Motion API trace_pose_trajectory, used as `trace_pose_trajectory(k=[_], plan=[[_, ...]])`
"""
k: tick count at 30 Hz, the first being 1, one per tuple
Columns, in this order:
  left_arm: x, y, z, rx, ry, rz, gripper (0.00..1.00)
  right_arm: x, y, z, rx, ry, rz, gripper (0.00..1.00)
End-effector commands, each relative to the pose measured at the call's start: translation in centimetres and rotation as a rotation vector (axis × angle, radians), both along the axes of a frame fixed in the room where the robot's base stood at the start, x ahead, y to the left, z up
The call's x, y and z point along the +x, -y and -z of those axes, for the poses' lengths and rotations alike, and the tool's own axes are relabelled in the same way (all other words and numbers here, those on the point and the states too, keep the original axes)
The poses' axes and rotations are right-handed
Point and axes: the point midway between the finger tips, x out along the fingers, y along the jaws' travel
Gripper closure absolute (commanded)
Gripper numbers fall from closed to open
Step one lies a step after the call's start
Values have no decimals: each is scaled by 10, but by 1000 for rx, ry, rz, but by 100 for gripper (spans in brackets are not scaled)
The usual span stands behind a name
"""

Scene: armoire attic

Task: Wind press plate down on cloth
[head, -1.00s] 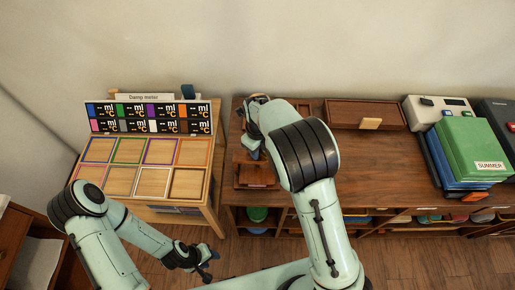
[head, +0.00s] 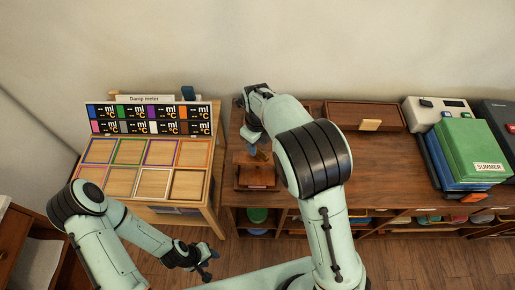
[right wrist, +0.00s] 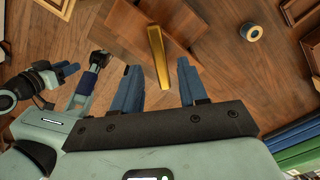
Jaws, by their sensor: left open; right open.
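The wooden press (head: 256,177) stands at the left end of the long wooden desk, partly covered by my right arm in the head view. In the right wrist view a brass bar (right wrist: 158,58), which looks like the press handle, stands out over brown wood. My right gripper (right wrist: 160,82) is open, with its blue fingers apart on either side of the bar's line. The bar lies just beyond the fingertips, and I see no grip on it. I cannot make out the cloth or the plate's height. My left gripper (head: 207,262) is open and empty, low in front of the furniture.
A slanted stand with coloured frames (head: 140,180) and a damp meter board (head: 150,118) is left of the desk. A wooden tray (head: 365,115) lies at the desk's back. Green and blue binders (head: 470,150) are stacked at the right. The desk's middle (head: 390,165) is clear.

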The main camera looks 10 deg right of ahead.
Motion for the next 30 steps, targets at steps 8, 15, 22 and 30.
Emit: trace_pose_trajectory(k=[8, 15, 22, 30], plan=[[12, 0, -10, 0, 13, 0, 57, 2, 0, -64, 2, 6, -1, 57], [14, 0, -12, 0, 17, 0, 57, 1, 0, -86, 0, 2, 2, 57], [14, 0, -12, 0, 16, 0, 57, 0, 1, -88, 0, 1, 2, 57], [9, 0, -7, 0, 10, 0, 57, -1, 0, -84, 1, -7, -125, 57]])
